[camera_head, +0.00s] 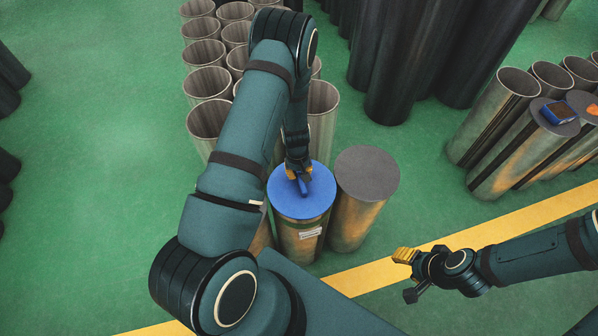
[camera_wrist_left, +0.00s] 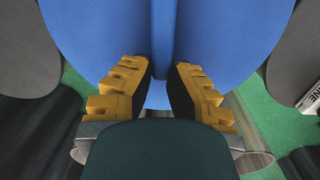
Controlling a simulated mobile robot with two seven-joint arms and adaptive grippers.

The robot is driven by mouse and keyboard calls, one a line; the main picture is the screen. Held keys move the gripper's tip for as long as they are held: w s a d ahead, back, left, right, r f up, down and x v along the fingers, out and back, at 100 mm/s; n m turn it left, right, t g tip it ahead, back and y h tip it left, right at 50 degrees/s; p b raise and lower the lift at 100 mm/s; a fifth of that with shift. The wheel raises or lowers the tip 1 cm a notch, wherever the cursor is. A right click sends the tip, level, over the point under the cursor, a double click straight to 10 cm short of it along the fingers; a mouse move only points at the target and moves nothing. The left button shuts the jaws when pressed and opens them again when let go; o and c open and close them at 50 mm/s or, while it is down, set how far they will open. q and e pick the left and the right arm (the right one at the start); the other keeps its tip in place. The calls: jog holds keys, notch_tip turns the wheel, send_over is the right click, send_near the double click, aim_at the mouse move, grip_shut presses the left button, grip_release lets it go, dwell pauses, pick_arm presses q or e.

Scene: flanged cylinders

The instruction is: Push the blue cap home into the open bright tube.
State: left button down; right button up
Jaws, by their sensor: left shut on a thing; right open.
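The blue cap (camera_head: 312,207) is a flat disc with a raised grip bar, at the top of a bright metal tube (camera_head: 298,243) with a white label. My left gripper (camera_head: 299,173) comes down over the cap from behind and is shut on its bar. In the left wrist view the bar of the blue cap (camera_wrist_left: 85,35) runs between the yellow fingers (camera_wrist_left: 160,85). The disc covers the tube's mouth, and I cannot tell how deep the cap sits. My right gripper (camera_head: 405,272) is open and empty at the lower right, away from the tube.
A grey-capped tube (camera_head: 360,220) stands close on the right of the blue-capped one. Several open bright tubes (camera_head: 208,118) stand behind to the left. Dark cylinders (camera_head: 400,80) stand at the back. A blue object (camera_head: 558,113) lies on a capped tube at the right.

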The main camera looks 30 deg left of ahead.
pick_arm(q)
jog(key=shift+f+b, duration=0.3)
jog(key=shift+f, duration=0.05)
dwell(0.5)
jog(key=shift+r+p, duration=0.3)
jog(key=shift+r, duration=0.15)
dwell(0.4)
jog(key=shift+r+p, duration=1.8)
jog(key=shift+r, duration=0.75)
